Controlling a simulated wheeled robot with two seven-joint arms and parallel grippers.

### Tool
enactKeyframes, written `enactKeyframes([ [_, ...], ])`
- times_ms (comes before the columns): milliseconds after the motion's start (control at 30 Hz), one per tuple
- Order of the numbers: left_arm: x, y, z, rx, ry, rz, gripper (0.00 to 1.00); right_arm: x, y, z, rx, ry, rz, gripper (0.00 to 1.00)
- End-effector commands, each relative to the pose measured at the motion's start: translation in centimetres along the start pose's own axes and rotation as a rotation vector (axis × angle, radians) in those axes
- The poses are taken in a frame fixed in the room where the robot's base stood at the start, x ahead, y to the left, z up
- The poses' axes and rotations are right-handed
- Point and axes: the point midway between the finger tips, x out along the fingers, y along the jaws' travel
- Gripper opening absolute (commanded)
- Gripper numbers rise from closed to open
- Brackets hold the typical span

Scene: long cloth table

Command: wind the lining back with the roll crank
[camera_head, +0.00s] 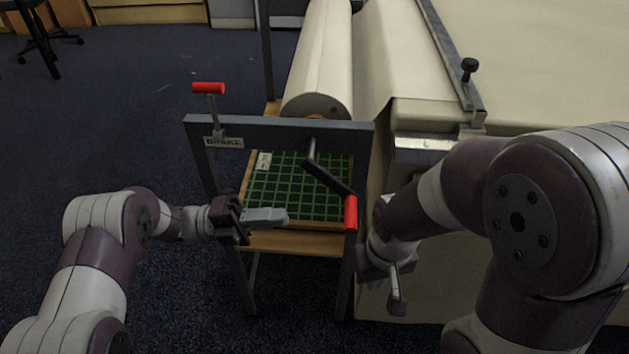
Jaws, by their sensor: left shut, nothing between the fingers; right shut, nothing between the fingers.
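The roll crank (328,176) is a dark arm on the end of the grey frame, angled down to the right, with a red handle (351,213) at its end. The cream lining roll (322,60) lies behind the frame, and its cloth runs right onto the long table (556,60). My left gripper (287,217) is shut and empty, left of the red handle and in front of the green grid board. My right gripper (397,308) is shut and empty, pointing down, below and right of the red handle. Neither gripper touches the crank.
A brake lever with a red grip (208,88) stands at the frame's left, above a BRAKE label (223,142). A green grid board (310,188) lies on a wooden shelf (290,242). A clamp bar with a black knob (469,66) crosses the table cloth.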

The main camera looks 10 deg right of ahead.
Motion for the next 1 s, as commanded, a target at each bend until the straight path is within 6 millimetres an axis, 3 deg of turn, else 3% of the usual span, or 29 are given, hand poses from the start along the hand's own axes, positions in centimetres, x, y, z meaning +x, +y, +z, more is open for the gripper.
enactKeyframes([
  [167, 1.4, -0.1, -0.4, 0.008, 0.02, -0.01, 0.0, 0.3, 0.0, 0.1, 0.0, 0.0, 0.0, 0.0],
  [400, 6.2, -0.1, -0.4, 0.007, 0.019, -0.009, 0.0, 1.0, 0.0, 0.1, 0.0, 0.0, 0.0, 0.0],
  [600, 9.0, -0.2, -0.4, 0.008, 0.017, -0.009, 0.0, 1.4, 0.0, 0.2, 0.0, 0.0, 0.0, 0.0],
  [1000, 10.0, -0.3, -0.4, 0.006, 0.014, -0.009, 0.0, 1.4, 0.0, 0.2, 0.0, 0.0, 0.0, 0.0],
])
